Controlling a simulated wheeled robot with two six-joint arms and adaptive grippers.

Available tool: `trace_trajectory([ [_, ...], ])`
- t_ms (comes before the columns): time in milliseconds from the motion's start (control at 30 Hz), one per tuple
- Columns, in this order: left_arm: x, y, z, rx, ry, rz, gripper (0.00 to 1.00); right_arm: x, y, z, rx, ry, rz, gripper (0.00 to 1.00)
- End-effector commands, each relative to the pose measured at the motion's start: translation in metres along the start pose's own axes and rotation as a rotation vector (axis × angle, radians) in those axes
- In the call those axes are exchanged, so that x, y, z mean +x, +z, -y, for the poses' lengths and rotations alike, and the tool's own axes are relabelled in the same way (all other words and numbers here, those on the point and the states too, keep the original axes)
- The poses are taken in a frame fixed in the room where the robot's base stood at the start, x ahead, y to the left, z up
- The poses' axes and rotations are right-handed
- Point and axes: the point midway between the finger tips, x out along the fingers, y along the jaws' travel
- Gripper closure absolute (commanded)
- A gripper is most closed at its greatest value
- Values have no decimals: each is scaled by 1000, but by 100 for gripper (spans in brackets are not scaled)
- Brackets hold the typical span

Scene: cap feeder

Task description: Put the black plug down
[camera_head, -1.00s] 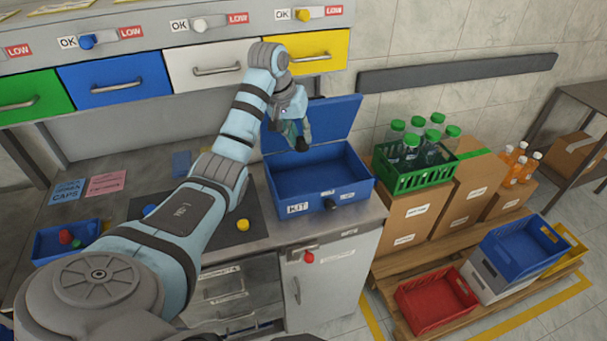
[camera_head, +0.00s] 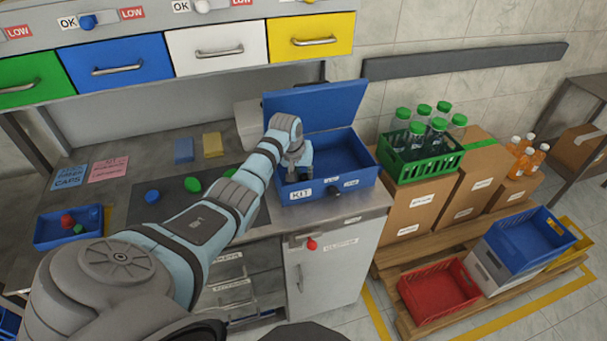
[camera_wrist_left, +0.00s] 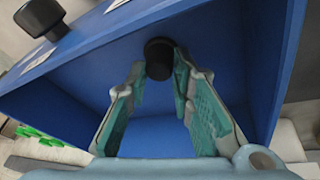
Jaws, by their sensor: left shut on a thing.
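The black plug (camera_wrist_left: 159,58) is a short dark cylinder between my left fingertips in the left wrist view. My left gripper (camera_wrist_left: 160,72) is shut on it, with its green-padded fingers on either side. In the head view the left gripper (camera_head: 297,166) reaches down into the left end of the open blue kit box (camera_head: 362,187); its fingertips and the plug are hidden there. The blue inside of the box fills the wrist view behind the plug. I cannot tell whether the plug touches the floor of the box. My right gripper is not in view.
The box's lid (camera_head: 318,108) stands open at the back. A black knob (camera_head: 334,190) is on the box front. Blue (camera_head: 152,196) and green (camera_head: 192,184) pieces lie on the dark mat. A green bottle crate (camera_head: 425,170) is to the right. The right part of the box looks empty.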

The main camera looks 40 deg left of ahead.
Motion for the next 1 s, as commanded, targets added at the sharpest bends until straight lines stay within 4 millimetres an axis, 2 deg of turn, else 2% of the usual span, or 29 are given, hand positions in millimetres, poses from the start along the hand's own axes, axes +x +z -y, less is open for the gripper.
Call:
trace_trajectory([
  [200,2,0,0,0,0,0,93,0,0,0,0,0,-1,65],
  [233,2,0,0,0,0,0,77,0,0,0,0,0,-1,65],
  [367,1,0,0,0,0,0,58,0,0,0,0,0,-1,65],
  [667,0,0,0,0,0,0,58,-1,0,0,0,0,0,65],
  [767,-10,-2,0,0,0,-1,58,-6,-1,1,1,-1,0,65],
  [833,-23,-2,0,1,-1,-2,58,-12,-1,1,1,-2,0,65],
  [1000,-72,-3,0,3,-1,-3,58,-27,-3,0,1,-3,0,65],
])
